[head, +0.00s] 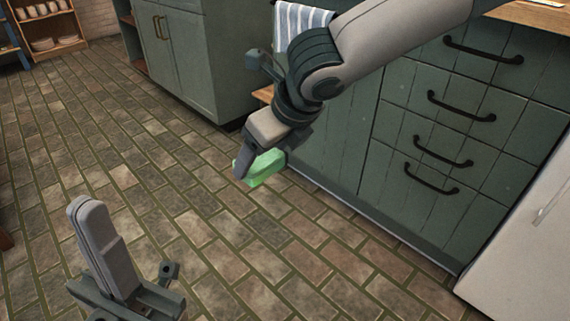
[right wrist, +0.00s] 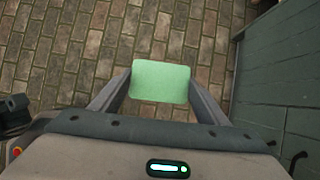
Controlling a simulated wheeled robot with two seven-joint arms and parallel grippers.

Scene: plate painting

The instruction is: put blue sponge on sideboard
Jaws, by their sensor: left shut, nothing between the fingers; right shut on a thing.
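My right gripper (head: 250,168) is shut on a light green, rounded block (head: 263,172) that looks like a sponge. The block also shows between the two fingers in the right wrist view (right wrist: 160,81), above the brick floor. I see no blue sponge; the held block looks green. My left gripper (head: 84,207) is shut and empty, low at the left over the floor. I cannot tell which piece of furniture, if any, is the sideboard.
A green drawer cabinet (head: 425,135) with dark handles stands right of my right gripper. Another green cabinet (head: 190,55) stands behind, near a striped towel (head: 298,25). A shelf with dishes (head: 50,25) is far left. A white appliance (head: 525,240) is at right. The middle floor (head: 200,215) is clear.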

